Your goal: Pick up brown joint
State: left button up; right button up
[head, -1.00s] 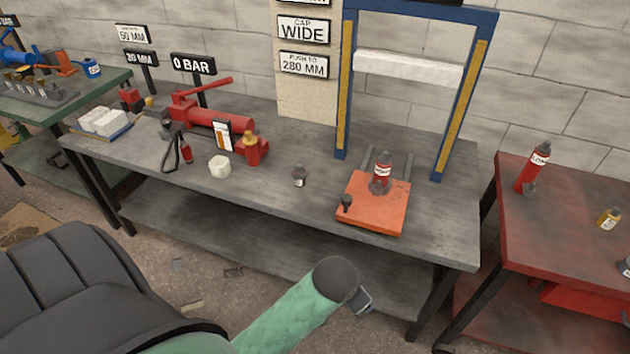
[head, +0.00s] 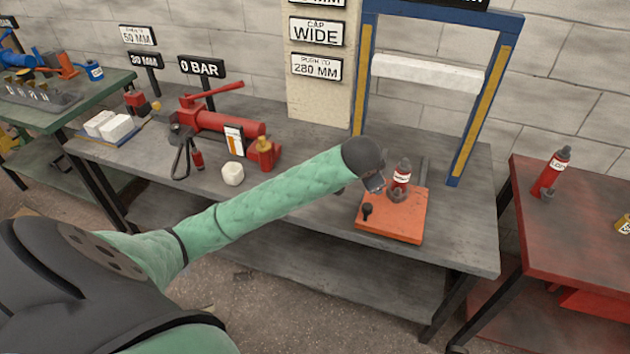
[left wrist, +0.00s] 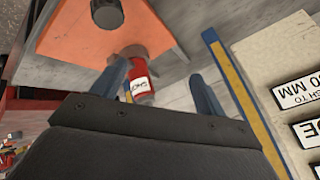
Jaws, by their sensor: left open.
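A small grey-brown piece (head: 397,195), which looks like the brown joint, sits on the orange plate (head: 408,228) against the foot of a red bottle (head: 402,174). The piece also shows in the left wrist view (left wrist: 132,51), dark and partly hidden, with the bottle (left wrist: 140,88) close by. My left gripper (head: 376,184) is just left of the bottle in the head view, above the bench. Its fingers are apart and empty in the left wrist view (left wrist: 160,82), with the bottle seen between them. My right gripper is not in view.
A blue press frame (head: 468,110) stands behind the plate, and a black knob (head: 367,210) is on the plate's left corner. A red table (head: 590,235) stands right.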

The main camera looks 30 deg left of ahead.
pick_arm(q)
jog(key=w+a+f+n+g, duration=0.1)
jog(key=a+f+n+g, duration=0.1)
jog(key=a, duration=0.4)
jog(key=w+a+f+n+g, duration=0.1)
jog(key=a+f+n+g, duration=0.1)
jog(key=a, duration=0.4)
jog(key=w+a+f+n+g+h, duration=0.1)
jog(key=a+f+n+g, duration=0.1)
jog(key=a, duration=0.4)
jog(key=shift+a+f+g+p, duration=0.2)
jog(key=shift+a+g+p, duration=0.1)
jog(key=shift+g, duration=0.3)
jog(key=shift+a+f, duration=0.15)
jog(key=shift+a, duration=0.05)
jog(key=shift+f+p, duration=0.4)
jog(key=shift+f, duration=0.9)
jog(key=f, duration=0.1)
jog(key=f+p, duration=0.1)
jog(key=f, duration=0.2)
jog(key=shift+s+p, duration=0.3)
jog(key=shift+f, duration=0.5)
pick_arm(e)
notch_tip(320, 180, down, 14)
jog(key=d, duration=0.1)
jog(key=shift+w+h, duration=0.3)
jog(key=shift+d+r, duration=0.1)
pick_arm(q)
jog(key=c, duration=1.3)
